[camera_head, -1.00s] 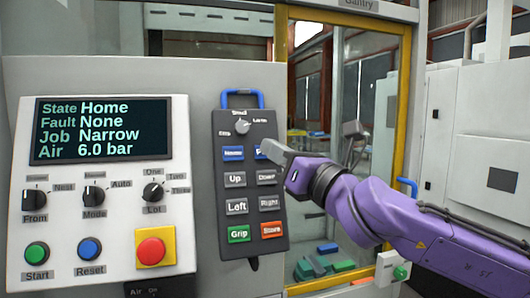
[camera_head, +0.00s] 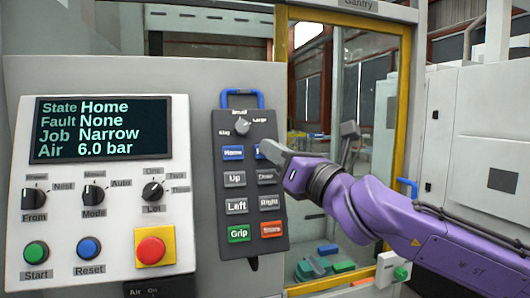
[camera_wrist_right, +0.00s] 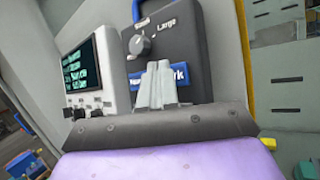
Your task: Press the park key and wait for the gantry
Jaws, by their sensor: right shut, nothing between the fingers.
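The dark pendant (camera_head: 246,130) hangs on the grey panel, with blue, grey, green and orange keys and a knob at its top. The park key (camera_head: 260,155) is the blue one at the upper right, mostly hidden behind my right gripper (camera_head: 268,148). The screen (camera_head: 100,130) reads State Home, Fault None, Job Narrow, Air 6.0 bar. My left gripper is not in view.
A white control box (camera_head: 120,215) left of the pendant carries knobs, green and blue buttons and a red stop button (camera_head: 151,250). A yellow-framed glass door (camera_head: 402,110) stands at the right, with coloured blocks (camera_head: 325,265) behind it. A grey cabinet (camera_head: 495,150) is further right.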

